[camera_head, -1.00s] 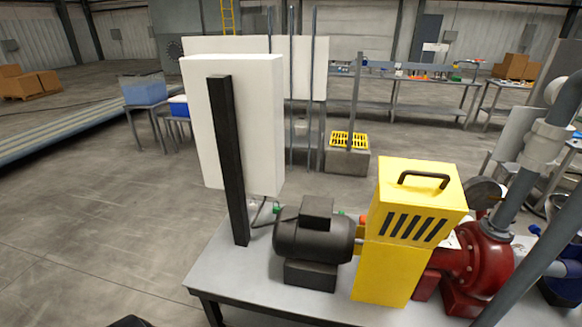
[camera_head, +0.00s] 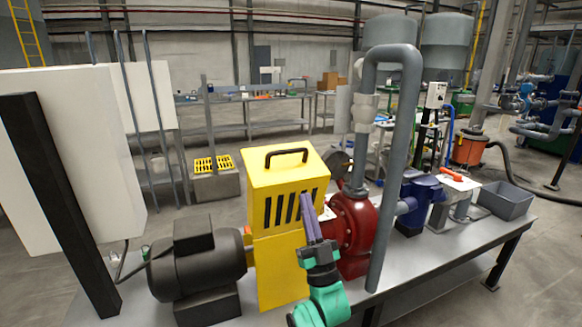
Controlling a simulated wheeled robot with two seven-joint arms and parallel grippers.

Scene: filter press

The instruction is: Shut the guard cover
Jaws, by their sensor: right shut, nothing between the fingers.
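The guard cover is a yellow box (camera_head: 285,182) with dark slots in its front and a black handle (camera_head: 286,156) on top. It sits on a yellow lower guard (camera_head: 282,268) between the black motor (camera_head: 197,265) and the red pump (camera_head: 354,225). The cover looks level in this view; I cannot tell whether a gap is left at its seam. My right gripper (camera_head: 308,204) is shut and empty, its purple fingers pointing up in front of the cover's right side. I cannot tell whether they touch it. My left gripper is out of view.
A grey pipe (camera_head: 391,170) rises and bends over just right of my right gripper. A black post (camera_head: 60,205) and white cabinet (camera_head: 95,150) stand at the left. A grey bin (camera_head: 506,200) sits at the bench's right end. The bench (camera_head: 430,262) has bare space in front.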

